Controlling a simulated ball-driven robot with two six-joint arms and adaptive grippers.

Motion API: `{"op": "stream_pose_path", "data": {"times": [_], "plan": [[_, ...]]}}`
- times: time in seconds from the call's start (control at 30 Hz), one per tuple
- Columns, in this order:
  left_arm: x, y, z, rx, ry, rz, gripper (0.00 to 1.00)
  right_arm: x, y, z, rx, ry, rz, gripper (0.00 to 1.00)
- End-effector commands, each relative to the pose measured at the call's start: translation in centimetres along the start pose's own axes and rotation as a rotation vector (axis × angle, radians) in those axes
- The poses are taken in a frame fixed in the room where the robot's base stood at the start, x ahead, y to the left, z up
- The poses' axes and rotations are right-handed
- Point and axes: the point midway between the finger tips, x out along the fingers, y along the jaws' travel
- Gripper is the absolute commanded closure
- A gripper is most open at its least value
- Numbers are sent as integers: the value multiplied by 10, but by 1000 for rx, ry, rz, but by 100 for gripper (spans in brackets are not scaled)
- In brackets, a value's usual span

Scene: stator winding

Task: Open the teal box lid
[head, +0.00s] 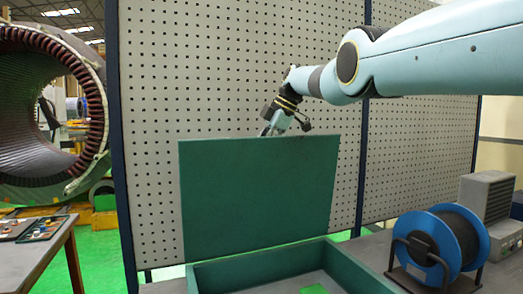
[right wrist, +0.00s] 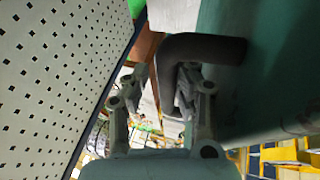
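The teal box (head: 212,275) stands at the bottom of the head view, cut off by the frame's lower edge. Its teal lid (head: 258,200) stands raised, nearly upright, at the back of the box. My right gripper (head: 272,128) is at the lid's top edge, its fingertips partly hidden behind it. In the right wrist view the lid (right wrist: 265,70) fills the right side, with a dark bent handle (right wrist: 205,48) on it. The handle reaches between the spread fingers of my right gripper (right wrist: 163,85), close to one finger, with a gap to the other. My left gripper is not in view.
A perforated panel (head: 150,110) stands behind the lid. A blue cable spool (head: 440,240) and a grey unit (head: 487,195) stand right of the box. A side table (head: 30,255) with trays and a large stator (head: 85,110) are at left.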

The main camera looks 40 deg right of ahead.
Motion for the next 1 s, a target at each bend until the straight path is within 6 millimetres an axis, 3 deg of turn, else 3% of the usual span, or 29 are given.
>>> {"op": "stream_pose_path", "data": {"times": [0.27, 0.43, 0.7, 1.0], "plan": [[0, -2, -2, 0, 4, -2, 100, -9, 2, 0, -3, 1, 3, 75], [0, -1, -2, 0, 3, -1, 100, -34, 3, 0, -5, -1, 7, 75], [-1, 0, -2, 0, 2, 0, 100, -95, 6, 0, -1, 1, 5, 75], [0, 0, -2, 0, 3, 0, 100, -117, 6, 0, -1, 0, -2, 75]]}}
